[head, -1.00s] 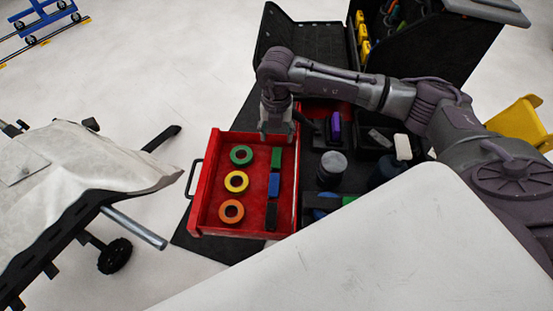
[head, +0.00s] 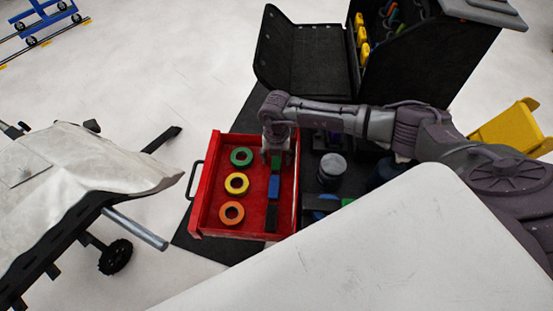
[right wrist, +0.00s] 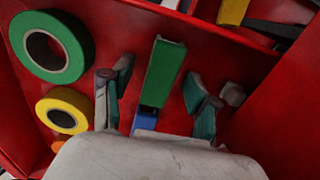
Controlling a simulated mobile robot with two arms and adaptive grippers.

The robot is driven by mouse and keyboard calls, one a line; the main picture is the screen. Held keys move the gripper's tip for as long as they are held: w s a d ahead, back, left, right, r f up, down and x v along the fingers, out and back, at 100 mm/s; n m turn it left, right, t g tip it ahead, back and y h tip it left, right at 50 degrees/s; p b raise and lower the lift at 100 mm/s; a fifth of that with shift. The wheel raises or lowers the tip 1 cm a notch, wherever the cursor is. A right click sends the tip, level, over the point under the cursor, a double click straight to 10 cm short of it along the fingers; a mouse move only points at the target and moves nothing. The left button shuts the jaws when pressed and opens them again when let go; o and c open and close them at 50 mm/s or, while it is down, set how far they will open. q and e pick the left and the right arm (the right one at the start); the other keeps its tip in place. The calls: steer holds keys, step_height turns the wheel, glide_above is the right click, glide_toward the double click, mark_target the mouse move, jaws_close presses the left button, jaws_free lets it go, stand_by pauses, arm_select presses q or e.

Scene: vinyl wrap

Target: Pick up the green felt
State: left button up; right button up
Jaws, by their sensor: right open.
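The green felt (head: 276,162) is a small green block in the red drawer (head: 246,136), at the far end of a row with a blue block (head: 273,187) and a black block (head: 271,217). My right gripper (head: 276,160) is over the drawer at the green felt. In the right wrist view the green felt (right wrist: 165,72) stands between the two open fingers of the right gripper (right wrist: 158,100), with a gap on each side. The blue block (right wrist: 146,119) shows partly below it. My left gripper is not in view.
Green (head: 241,156), yellow (head: 236,183) and orange (head: 231,212) tape rolls lie left of the blocks. The drawer walls are close around. A grey-topped round container (head: 332,165) stands right of the drawer. A white surface (head: 390,250) fills the lower right.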

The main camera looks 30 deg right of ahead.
steer(key=shift+c, duration=0.3)
steer(key=c, duration=0.8)
